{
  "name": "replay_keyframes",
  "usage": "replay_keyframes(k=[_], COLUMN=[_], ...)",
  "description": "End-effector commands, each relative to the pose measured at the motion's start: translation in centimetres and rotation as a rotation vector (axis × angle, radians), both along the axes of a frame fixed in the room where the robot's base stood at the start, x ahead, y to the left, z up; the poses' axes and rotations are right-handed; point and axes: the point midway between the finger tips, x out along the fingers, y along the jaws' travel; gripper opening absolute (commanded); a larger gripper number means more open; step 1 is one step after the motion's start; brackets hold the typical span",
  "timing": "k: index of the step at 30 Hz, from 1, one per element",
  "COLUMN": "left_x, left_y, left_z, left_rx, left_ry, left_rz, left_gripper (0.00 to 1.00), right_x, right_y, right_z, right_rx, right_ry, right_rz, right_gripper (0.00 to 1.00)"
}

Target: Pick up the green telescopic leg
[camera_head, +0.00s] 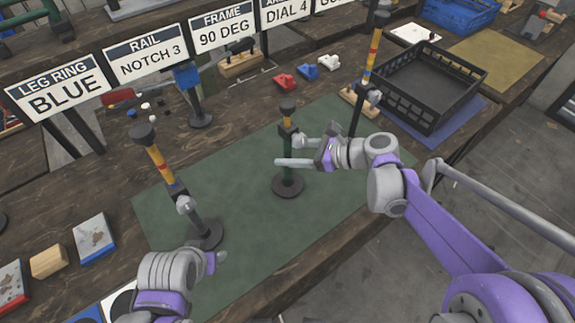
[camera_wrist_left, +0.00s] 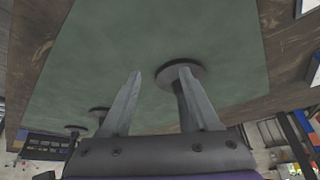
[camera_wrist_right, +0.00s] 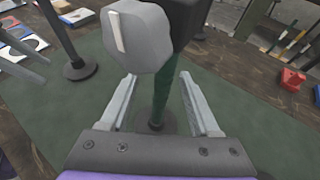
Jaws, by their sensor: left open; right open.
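The green telescopic leg (camera_head: 288,155) stands upright on a round dark base (camera_head: 287,187) on the green mat (camera_head: 240,165). It has a short yellow upper section and a grey clamp knob, which shows large in the right wrist view (camera_wrist_right: 140,38). My right gripper (camera_head: 291,153) is open at the leg's tube, just below the knob. In the right wrist view the green tube (camera_wrist_right: 163,92) shows between the spread fingers. My left gripper (camera_head: 214,260) is open low beside a dark leg (camera_head: 198,215) with a yellow-orange upper section; contact cannot be told.
Another banded leg (camera_head: 369,65) stands behind right, near a black crate (camera_head: 437,85). A blue leg (camera_head: 190,85) stands at the back. The sign (camera_head: 62,92) reads "LEG RING BLUE". Red, blue and white small parts lie behind the mat. The mat's front middle is clear.

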Motion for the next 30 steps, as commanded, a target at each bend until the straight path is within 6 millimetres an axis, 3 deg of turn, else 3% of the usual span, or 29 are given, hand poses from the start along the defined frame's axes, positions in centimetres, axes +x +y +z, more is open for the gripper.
replay_keyframes(k=[6, 15, 26, 30], left_x=[0.0, 0.0, 0.0, 0.0], left_y=[0.0, 0.0, 0.0, 0.0], left_z=[0.2, 0.2, 0.2, 0.2], left_rx=[0.0, 0.0, 0.0, 0.0], left_ry=[-0.001, -0.001, -0.001, -0.001], left_rz=[0.0, 0.0, 0.0, 0.0], left_gripper=[0.62, 0.62, 0.62, 0.62], right_x=[1.4, 1.6, 1.6, 1.6], right_y=[2.7, 3.2, 3.1, 3.1], right_z=[-1.0, -1.2, -1.2, -1.2], right_rx=[0.0, 0.0, 0.0, 0.0], right_ry=[0.0, -0.001, -0.001, -0.001], right_rz=[0.003, 0.0, 0.0, 0.0], right_gripper=[0.62, 0.62, 0.0, 0.0])
